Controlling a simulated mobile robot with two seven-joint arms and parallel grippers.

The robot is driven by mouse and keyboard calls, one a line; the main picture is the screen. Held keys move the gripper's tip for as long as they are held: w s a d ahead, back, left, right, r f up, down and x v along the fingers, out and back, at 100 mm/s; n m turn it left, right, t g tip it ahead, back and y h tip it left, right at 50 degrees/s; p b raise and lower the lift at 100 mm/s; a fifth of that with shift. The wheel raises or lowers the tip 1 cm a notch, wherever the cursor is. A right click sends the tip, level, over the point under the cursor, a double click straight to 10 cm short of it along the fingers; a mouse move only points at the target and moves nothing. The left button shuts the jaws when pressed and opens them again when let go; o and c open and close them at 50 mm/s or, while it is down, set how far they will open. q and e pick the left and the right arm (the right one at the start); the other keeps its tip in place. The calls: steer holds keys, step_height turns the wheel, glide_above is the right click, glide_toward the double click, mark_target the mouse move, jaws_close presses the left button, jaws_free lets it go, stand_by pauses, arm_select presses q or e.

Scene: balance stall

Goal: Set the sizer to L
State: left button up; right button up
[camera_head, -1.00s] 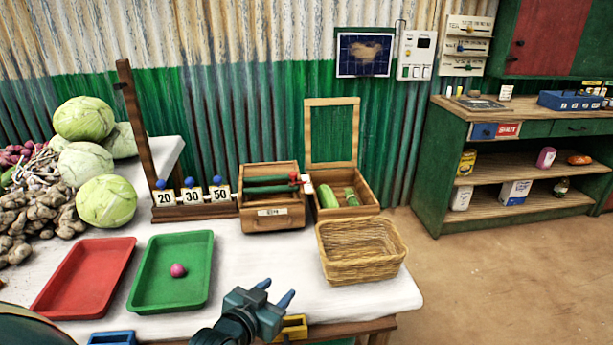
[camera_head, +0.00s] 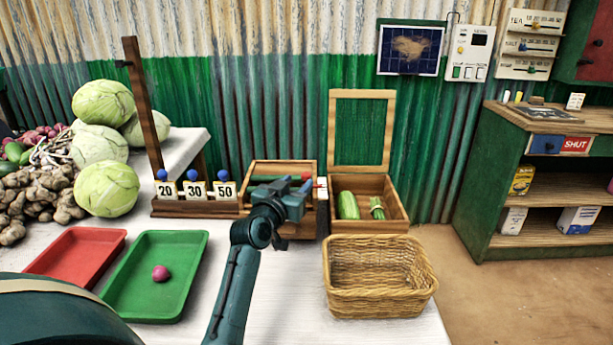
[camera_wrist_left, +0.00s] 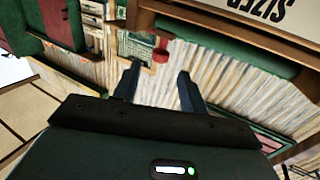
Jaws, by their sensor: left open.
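The sizer (camera_head: 258,166) is a wooden box with a green bar across it, at the table's back edge. Its label reads SIZER, upside down, in the wrist view (camera_wrist_left: 262,10). A small red piece (camera_head: 307,177) shows at the bar's right end; a red knob (camera_wrist_left: 161,50) appears beyond and between my fingertips in the wrist view. My left gripper (camera_head: 295,185) is open and empty, over the front right of the sizer, and hides much of its front. I cannot tell whether it touches. No size marks are readable. My right gripper is not in view.
An open-lidded wooden box (camera_head: 397,218) with green vegetables adjoins on the right. A wicker basket (camera_head: 378,297) stands in front of it. Number cards and a wooden post (camera_head: 147,115) stand left. Red (camera_head: 52,262) and green (camera_head: 125,295) trays lie front left.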

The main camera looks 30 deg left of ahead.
mark_target(304, 176)
arm_select(q)
steer(key=w, duration=0.4)
steer(key=w+a, duration=0.1)
steer(key=w, duration=0.1)
steer(key=shift+b, duration=0.3)
jaws_close()
